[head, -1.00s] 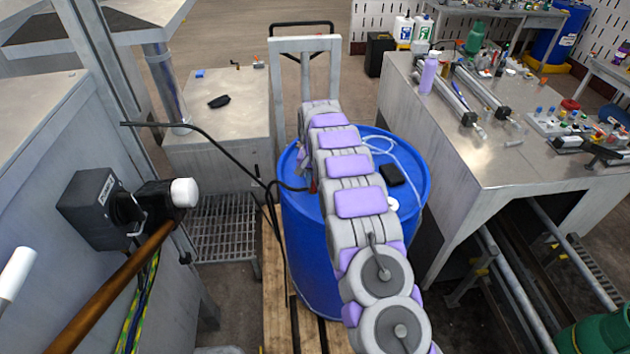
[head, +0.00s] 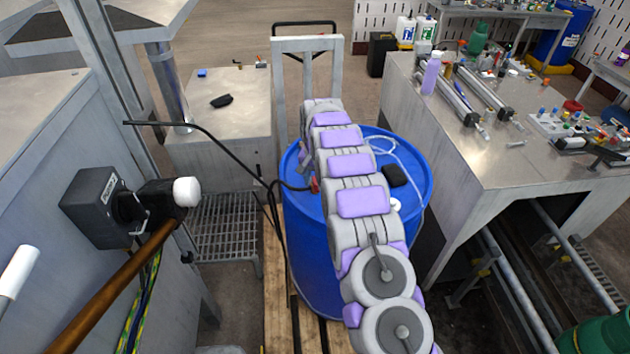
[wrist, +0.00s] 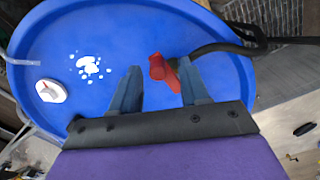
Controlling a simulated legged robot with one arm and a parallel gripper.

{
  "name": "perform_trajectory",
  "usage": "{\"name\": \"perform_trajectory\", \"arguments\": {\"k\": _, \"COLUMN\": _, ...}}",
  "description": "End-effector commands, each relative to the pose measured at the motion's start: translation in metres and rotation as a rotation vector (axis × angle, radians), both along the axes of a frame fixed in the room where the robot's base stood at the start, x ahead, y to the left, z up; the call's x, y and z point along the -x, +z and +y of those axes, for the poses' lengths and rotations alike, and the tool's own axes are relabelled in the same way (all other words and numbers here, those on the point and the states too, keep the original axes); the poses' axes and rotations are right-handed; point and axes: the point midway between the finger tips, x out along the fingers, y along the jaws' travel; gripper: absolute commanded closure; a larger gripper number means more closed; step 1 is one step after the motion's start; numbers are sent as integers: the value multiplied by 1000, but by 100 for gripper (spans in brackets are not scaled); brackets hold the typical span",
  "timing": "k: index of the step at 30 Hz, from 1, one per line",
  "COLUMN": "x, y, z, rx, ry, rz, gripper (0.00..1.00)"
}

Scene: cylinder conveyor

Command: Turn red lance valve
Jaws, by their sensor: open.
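The red lance valve (wrist: 160,68) shows in the wrist view above the blue drum lid, at the end of a black hose (wrist: 215,47). My gripper (wrist: 158,82) is open, with one finger to the left of the valve and the other close on its right. The red part lies between and just beyond the fingertips, nearer the right finger. I cannot tell whether that finger touches it. In the head view a small red bit of the valve (head: 314,185) shows at the left edge of my arm, which hides most of my gripper.
The blue drum (head: 315,250) stands on a wooden pallet (head: 276,300). A black box (head: 394,175) and a clear tube (head: 408,160) lie on its lid. A steel table (head: 480,150) with tools stands to the right. A grey machine with a brown pipe (head: 115,290) is at left.

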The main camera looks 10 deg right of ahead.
Motion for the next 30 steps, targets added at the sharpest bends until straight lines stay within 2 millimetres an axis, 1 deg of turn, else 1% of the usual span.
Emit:
{"name": "perform_trajectory", "arguments": {"k": 5, "x": -2, "y": 30, "z": 0, "rx": 0, "ry": 0, "rz": -8, "gripper": 55}}
{"name": "perform_trajectory", "arguments": {"k": 12, "x": -3, "y": 83, "z": 1, "rx": 0, "ry": 0, "rz": -9, "gripper": 55}}
{"name": "perform_trajectory", "arguments": {"k": 18, "x": -2, "y": 112, "z": 2, "rx": 1, "ry": 0, "rz": -2, "gripper": 55}}
{"name": "perform_trajectory", "arguments": {"k": 26, "x": -2, "y": 137, "z": 2, "rx": 0, "ry": 0, "rz": -3, "gripper": 55}}
{"name": "perform_trajectory", "arguments": {"k": 30, "x": -2, "y": 157, "z": 2, "rx": 1, "ry": 0, "rz": -3, "gripper": 55}}
